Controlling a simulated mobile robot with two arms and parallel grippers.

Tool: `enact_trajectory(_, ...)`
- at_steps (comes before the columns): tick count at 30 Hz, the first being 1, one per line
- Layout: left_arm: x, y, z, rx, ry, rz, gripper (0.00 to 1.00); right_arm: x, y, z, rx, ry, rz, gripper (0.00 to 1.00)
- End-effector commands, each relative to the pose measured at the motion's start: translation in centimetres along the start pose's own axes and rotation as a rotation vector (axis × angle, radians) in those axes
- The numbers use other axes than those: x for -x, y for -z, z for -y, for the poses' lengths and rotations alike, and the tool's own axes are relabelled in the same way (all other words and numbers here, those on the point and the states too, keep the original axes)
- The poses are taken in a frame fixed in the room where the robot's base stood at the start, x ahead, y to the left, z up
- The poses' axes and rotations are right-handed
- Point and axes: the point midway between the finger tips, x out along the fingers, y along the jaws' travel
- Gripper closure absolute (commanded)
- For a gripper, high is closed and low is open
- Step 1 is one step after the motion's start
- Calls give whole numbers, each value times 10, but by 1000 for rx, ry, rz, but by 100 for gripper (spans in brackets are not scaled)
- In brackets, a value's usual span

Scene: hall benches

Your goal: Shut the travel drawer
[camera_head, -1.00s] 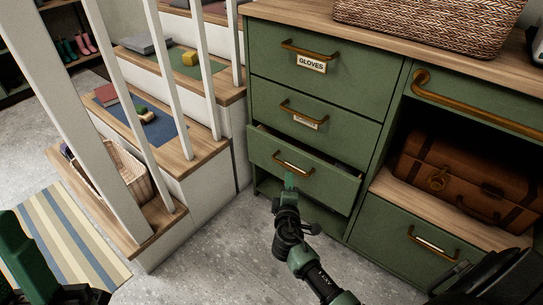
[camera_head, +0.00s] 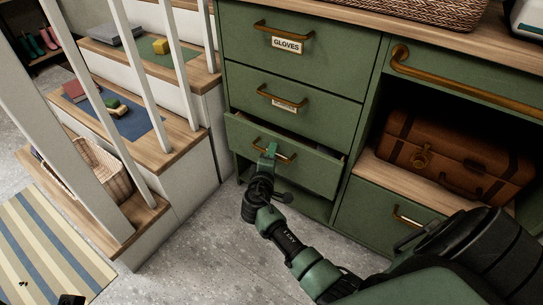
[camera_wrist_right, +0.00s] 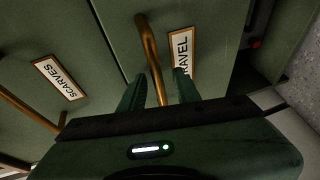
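The travel drawer (camera_head: 318,172) is the third green drawer down in the cabinet's left column. It stands a little open, with a dark gap along its top edge. Its brass handle (camera_head: 290,158) also shows in the right wrist view (camera_wrist_right: 149,45), beside a partly hidden label ending in "RAVEL" (camera_wrist_right: 183,55). My right gripper (camera_head: 268,152) is at this handle. Its fingers are apart, with the bar between them; contact is unclear. Only a dark bit of what seems my left gripper (camera_head: 72,299) shows at the bottom left edge.
The gloves drawer (camera_head: 325,55) and the scarves drawer (camera_head: 330,105) above are shut. A brown suitcase (camera_head: 455,160) lies in the open bay to the right. White stair posts and wooden steps (camera_head: 178,140) stand left. The grey floor (camera_head: 190,250) between is clear.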

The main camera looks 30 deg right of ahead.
Motion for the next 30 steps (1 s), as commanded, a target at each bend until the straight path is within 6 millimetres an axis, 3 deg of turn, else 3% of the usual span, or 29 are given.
enact_trajectory(6,0,0,0,0,0,1,68,0,0,0,0,0,0,67)
enact_trajectory(9,0,0,0,0,0,1,68,0,0,0,0,0,0,95)
enact_trajectory(10,0,0,0,0,0,1,68,0,0,0,0,0,0,100)
enact_trajectory(30,0,0,0,0,0,2,68,0,0,0,0,1,0,100)
